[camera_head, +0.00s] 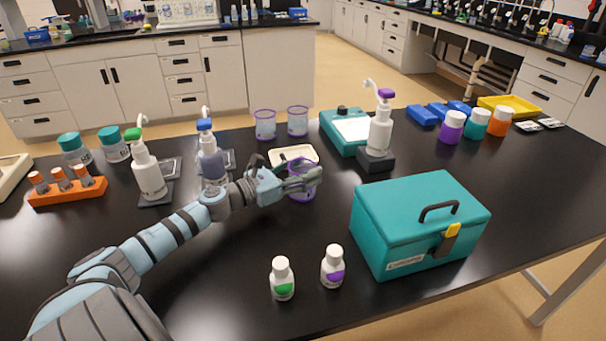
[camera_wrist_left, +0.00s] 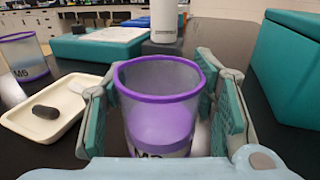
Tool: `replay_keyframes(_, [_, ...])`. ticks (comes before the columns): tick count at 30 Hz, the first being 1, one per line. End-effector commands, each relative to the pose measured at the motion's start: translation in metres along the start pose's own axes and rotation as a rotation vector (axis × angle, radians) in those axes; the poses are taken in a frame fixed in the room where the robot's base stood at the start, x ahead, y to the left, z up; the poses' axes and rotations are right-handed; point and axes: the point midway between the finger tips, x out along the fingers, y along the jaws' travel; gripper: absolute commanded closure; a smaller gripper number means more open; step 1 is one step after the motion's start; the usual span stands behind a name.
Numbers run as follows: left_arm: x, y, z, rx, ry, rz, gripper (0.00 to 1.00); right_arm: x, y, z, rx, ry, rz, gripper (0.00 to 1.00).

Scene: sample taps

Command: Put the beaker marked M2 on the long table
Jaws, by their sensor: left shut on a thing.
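A clear beaker with a purple rim (camera_head: 301,192) is between the fingers of my left gripper (camera_head: 306,178) above the middle of the long black table (camera_head: 240,290). In the left wrist view this beaker (camera_wrist_left: 158,112) stands upright with purple liquid in it. Its label starts with M, but the rest is cut off by the gripper. The teal finger pads press on its left and right sides, so the gripper is shut on it. I cannot tell whether its base touches the table. My right gripper is not in view.
Two similar beakers (camera_head: 265,125) (camera_head: 297,121) stand behind; the left wrist view shows one marked M6 (camera_wrist_left: 22,60). A cream tray (camera_head: 293,154) lies just behind the gripper. A teal toolbox (camera_head: 420,225), pump bottles (camera_head: 148,175) and small bottles (camera_head: 283,279) stand around. The front left is clear.

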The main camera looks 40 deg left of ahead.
Motion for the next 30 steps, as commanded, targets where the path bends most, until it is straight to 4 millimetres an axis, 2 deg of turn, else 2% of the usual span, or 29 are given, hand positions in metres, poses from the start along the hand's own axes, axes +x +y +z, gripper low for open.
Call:
replay_keyframes(9, [0.0,0.0,-0.003,0.002,-0.001,-0.001,0.79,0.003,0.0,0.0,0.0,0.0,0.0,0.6])
replay_keyframes(10, [0.0,0.0,-0.003,0.002,-0.001,-0.001,0.44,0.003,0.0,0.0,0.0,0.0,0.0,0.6])
replay_keyframes(13, [0.0,0.0,-0.002,0.002,-0.001,-0.001,0.28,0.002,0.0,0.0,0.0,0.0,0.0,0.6])
replay_keyframes(25, [0.0,0.0,0.003,0.002,-0.001,-0.001,0.27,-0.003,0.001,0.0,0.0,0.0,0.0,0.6])
replay_keyframes(30, [-0.012,-0.001,0.003,0.0,0.003,-0.007,0.27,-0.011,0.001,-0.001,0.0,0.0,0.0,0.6])
